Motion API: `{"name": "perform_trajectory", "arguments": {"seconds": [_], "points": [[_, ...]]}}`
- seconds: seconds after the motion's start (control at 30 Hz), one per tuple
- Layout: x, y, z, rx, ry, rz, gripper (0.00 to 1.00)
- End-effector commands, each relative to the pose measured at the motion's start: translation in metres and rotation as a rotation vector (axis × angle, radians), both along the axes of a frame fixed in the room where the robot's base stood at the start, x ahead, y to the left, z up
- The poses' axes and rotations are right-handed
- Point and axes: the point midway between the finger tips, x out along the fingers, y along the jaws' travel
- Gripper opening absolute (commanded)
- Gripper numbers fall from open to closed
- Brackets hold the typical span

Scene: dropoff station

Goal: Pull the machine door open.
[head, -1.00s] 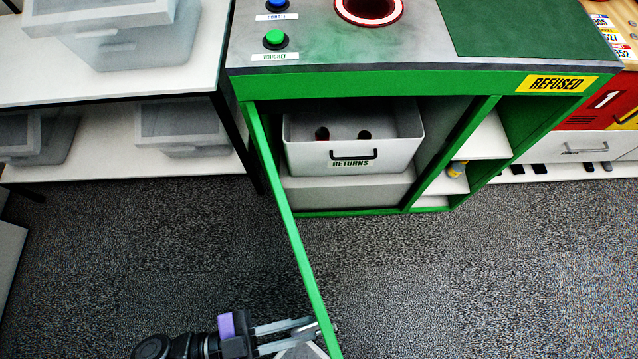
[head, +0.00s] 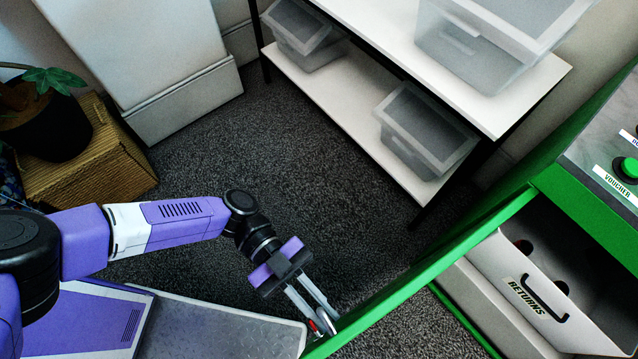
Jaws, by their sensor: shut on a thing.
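The green machine door (head: 435,265) stands swung open from the green machine (head: 590,215) at the right in the head view. It is seen nearly edge-on and runs down to the bottom middle. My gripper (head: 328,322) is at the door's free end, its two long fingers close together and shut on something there. A small red and pale part shows between the fingertips; the exact grip on the door is too small to tell. Inside the opened machine sits a white bin marked RETURNS (head: 500,290).
A white shelf unit (head: 400,50) with several grey lidded bins stands behind the door. A cardboard box (head: 85,165) with a potted plant (head: 45,120) is at the left, near a white cabinet (head: 185,105). Grey carpet (head: 290,165) between them is clear.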

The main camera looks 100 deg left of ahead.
Motion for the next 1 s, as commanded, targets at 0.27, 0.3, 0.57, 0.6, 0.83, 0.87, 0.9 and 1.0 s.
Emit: {"name": "perform_trajectory", "arguments": {"seconds": [0.27, 0.3, 0.57, 0.6, 0.83, 0.87, 0.9, 1.0], "points": [[0.0, 0.001, -0.002, 0.001, 0.005, 0.003, 0.0], [0.0, 0.001, -0.002, 0.001, 0.005, 0.003, 0.0], [0.0, 0.001, -0.001, 0.002, 0.004, 0.002, 0.34], [0.0, 0.001, -0.001, 0.001, 0.003, 0.002, 0.34], [-0.003, 0.003, -0.002, 0.001, 0.003, 0.002, 0.34], [-0.005, 0.004, -0.002, 0.002, 0.004, 0.003, 0.34], [-0.008, 0.007, -0.003, 0.002, 0.005, 0.003, 0.34], [-0.021, 0.017, -0.004, 0.004, 0.006, 0.004, 0.34]]}}
